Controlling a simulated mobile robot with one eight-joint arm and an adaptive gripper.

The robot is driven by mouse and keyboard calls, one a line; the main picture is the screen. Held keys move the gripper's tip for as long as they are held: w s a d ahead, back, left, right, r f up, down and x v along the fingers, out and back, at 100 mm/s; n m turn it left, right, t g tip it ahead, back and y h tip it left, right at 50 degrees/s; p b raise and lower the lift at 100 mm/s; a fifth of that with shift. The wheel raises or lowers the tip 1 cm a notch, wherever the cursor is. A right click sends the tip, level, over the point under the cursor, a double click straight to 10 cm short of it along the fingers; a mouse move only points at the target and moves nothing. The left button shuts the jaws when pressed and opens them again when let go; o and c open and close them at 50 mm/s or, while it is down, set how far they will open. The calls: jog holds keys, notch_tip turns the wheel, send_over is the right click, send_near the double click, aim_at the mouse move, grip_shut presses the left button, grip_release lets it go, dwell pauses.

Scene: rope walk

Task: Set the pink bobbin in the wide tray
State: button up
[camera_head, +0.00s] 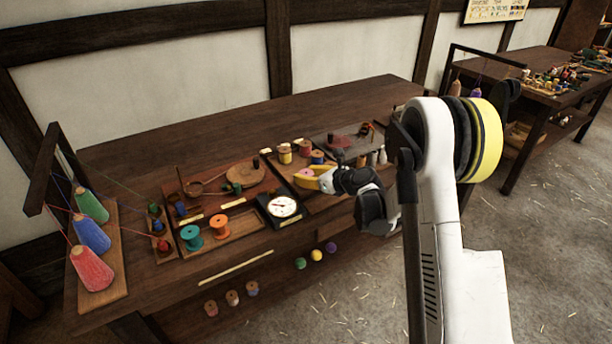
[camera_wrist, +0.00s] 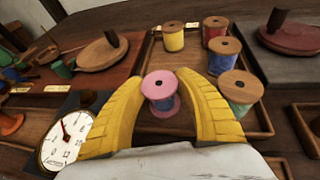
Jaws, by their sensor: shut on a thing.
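The pink bobbin (camera_wrist: 160,87) is upright between the yellow fingers of my gripper (camera_wrist: 160,74), which are shut on it. In the head view the pink bobbin (camera_head: 305,172) shows only in small part at my gripper (camera_head: 308,178). Another low tray (camera_head: 238,227) at the front left holds a teal (camera_head: 191,237) and an orange (camera_head: 219,224) bobbin. I cannot tell which tray is called wide, nor how high the pink bobbin is held.
A white dial gauge (camera_head: 283,206) stands left of my gripper. Large red, blue and green cones (camera_head: 92,236) stand at the bench's left end under a wooden frame. Round wooden pieces (camera_head: 243,174) lie behind the gauge. The back strip of the bench (camera_head: 250,125) is clear.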

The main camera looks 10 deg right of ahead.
jog(key=o, duration=1.1)
